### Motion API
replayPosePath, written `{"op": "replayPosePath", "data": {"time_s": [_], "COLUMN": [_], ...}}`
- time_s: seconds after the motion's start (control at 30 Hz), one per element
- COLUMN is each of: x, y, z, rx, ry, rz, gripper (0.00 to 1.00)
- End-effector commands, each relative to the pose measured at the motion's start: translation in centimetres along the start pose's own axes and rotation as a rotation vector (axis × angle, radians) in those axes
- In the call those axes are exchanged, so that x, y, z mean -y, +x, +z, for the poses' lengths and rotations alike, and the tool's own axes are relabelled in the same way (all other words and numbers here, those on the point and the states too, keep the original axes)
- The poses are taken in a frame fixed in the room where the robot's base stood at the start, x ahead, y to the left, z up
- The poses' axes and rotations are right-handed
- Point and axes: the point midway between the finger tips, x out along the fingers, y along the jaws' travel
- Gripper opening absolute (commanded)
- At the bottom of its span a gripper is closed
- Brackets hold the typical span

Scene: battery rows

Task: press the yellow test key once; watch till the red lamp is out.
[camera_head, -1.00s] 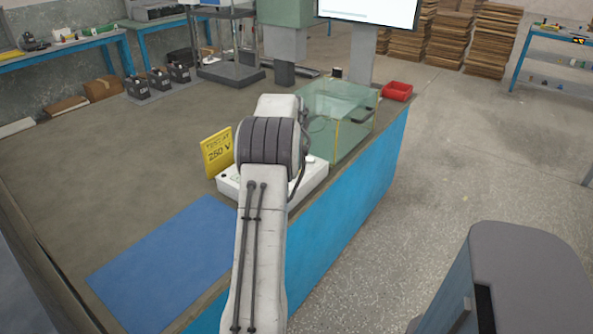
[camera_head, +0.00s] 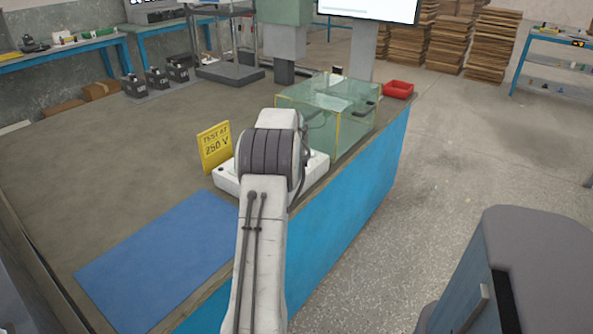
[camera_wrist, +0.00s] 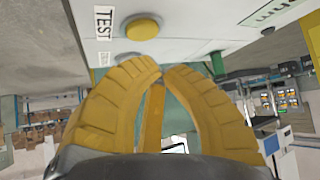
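The yellow test key (camera_wrist: 143,28) is a round button on a white box in the wrist view, beside a label reading TEST. The box (camera_head: 319,166) shows in the head view, partly behind my arm. My gripper (camera_wrist: 163,66) has yellow fingers curved in with their tips together, holding nothing visible. In the picture the tips are just below the key, with a gap between; contact is not seen. A second round button (camera_wrist: 127,57) is partly covered by a finger. No red lamp can be made out in either view.
A blue mat (camera_head: 165,262) lies in front. A grey cabinet (camera_head: 535,250) stands at right.

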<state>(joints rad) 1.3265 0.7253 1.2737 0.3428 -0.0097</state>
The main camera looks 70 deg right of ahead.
Motion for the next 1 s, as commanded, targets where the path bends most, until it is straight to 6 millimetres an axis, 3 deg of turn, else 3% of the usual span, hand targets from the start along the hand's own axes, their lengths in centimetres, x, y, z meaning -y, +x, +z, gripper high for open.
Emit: {"op": "replayPosePath", "data": {"time_s": [0.47, 0.5, 0.57, 1.0], "x": [0.01, 0.01, 0.01, 0.01], "y": [0.67, 0.67, 0.67, 0.66], "z": [0.69, 0.68, 0.68, 0.67], "rx": [0.0, 0.0, 0.0, 0.0], "ry": [0.0, 0.0, 0.0, 0.0], "rz": [0.0, 0.0, 0.0, 0.0], "gripper": [0.0, 0.04, 0.0, 0.0]}}
